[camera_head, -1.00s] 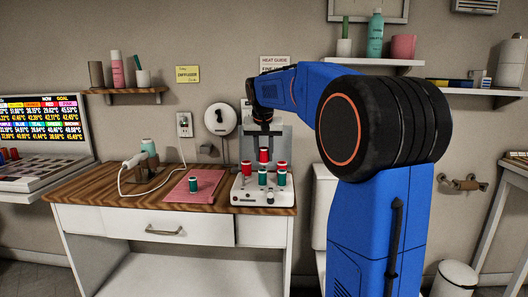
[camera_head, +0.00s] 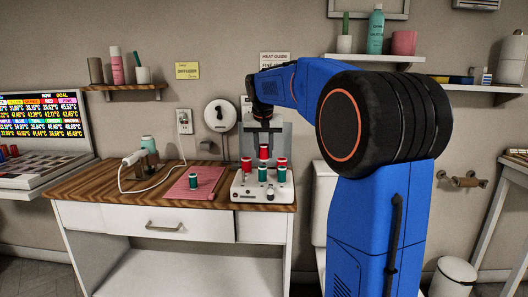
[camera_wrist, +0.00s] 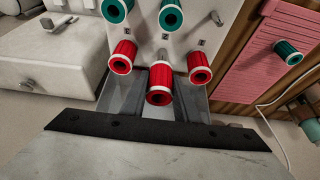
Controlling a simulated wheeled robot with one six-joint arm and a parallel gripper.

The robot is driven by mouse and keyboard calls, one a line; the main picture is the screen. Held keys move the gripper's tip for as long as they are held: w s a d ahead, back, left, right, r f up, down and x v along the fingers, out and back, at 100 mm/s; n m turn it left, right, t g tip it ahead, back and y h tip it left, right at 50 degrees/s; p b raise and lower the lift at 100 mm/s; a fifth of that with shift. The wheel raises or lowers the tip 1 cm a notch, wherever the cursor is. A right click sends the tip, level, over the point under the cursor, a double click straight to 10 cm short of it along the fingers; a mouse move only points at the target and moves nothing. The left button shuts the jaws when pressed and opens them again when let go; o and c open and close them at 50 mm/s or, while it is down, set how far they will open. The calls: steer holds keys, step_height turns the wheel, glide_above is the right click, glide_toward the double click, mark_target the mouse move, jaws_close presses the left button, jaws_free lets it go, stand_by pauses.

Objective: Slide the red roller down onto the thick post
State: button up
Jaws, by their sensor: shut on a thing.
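My gripper (camera_wrist: 159,102) is shut on a red roller (camera_wrist: 159,85) with pale end rims, between its two grey fingers. In the head view the held roller (camera_head: 264,151) is upright over the white post base (camera_head: 240,194), higher in the picture than the two red rollers beside it. Those stand on the base at left (camera_head: 246,163) and right (camera_head: 281,163). Two teal rollers (camera_head: 262,174) (camera_head: 281,175) stand in front of them. A short grey post (camera_wrist: 162,54) shows just beyond the held roller. I cannot tell whether the held roller is around the thick post.
A pink mat (camera_head: 205,185) with a teal roller (camera_head: 193,180) lies left of the base. A corded white tool (camera_head: 132,159) is further left on the wooden desk. A bare post (camera_wrist: 217,18) stands on the base.

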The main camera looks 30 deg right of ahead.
mark_target(264, 158)
steer(key=shift+f, duration=2.6)
stand_by(0.4)
steer(key=o, duration=1.1)
steer(key=v, duration=1.7)
steer(key=shift+r, duration=0.2)
